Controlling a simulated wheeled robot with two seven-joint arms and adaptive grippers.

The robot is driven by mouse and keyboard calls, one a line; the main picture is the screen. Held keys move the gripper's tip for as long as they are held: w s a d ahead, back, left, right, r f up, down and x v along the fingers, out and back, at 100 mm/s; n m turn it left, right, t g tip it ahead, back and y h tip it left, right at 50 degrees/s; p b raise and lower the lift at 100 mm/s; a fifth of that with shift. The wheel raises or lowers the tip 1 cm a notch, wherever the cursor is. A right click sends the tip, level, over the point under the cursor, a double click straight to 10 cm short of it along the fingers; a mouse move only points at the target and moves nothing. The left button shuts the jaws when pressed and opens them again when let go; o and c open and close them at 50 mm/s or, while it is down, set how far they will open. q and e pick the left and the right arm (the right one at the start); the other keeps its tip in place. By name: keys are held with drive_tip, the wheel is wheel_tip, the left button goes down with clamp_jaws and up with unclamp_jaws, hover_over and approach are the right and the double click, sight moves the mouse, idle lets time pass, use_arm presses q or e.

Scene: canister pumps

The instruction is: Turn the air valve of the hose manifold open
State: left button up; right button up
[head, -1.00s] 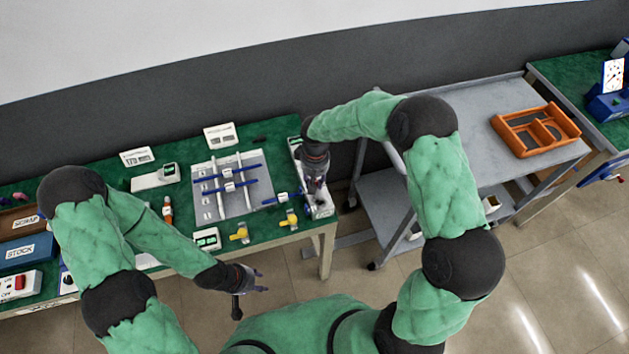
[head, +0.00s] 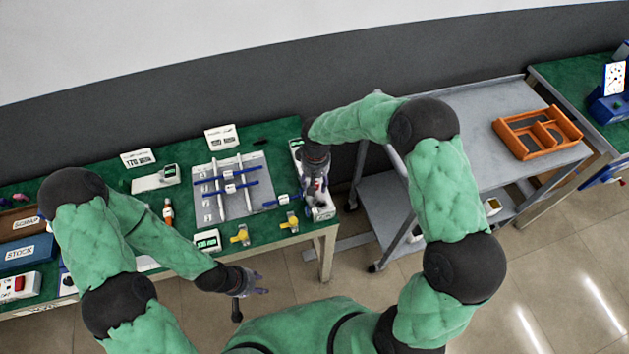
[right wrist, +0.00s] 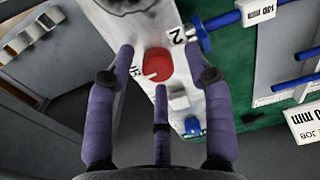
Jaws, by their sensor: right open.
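The hose manifold (head: 321,212) is a long pale box at the right end of the green bench. In the right wrist view its pale top (right wrist: 154,25) carries a round red knob (right wrist: 158,64) with a white pointer mark, likely the air valve. My right gripper (right wrist: 160,60) is open over the manifold, its fingertips spread on either side of the red knob; I cannot tell whether they touch it. In the head view my right gripper (head: 316,186) hides part of the manifold. My left gripper (head: 263,283) is open and empty in front of the bench edge.
Beside the manifold lies a grey plate (head: 240,205) with blue-ended rods. Yellow valves (head: 241,235) and a small display (head: 207,241) sit along the front edge. A grey cart (head: 470,125) with an orange tray (head: 537,132) stands to the right.

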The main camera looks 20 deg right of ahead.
wheel_tip(320, 180, up, 12)
idle(0.6)
drive_tip(key=shift+d+f, duration=0.1)
idle(0.4)
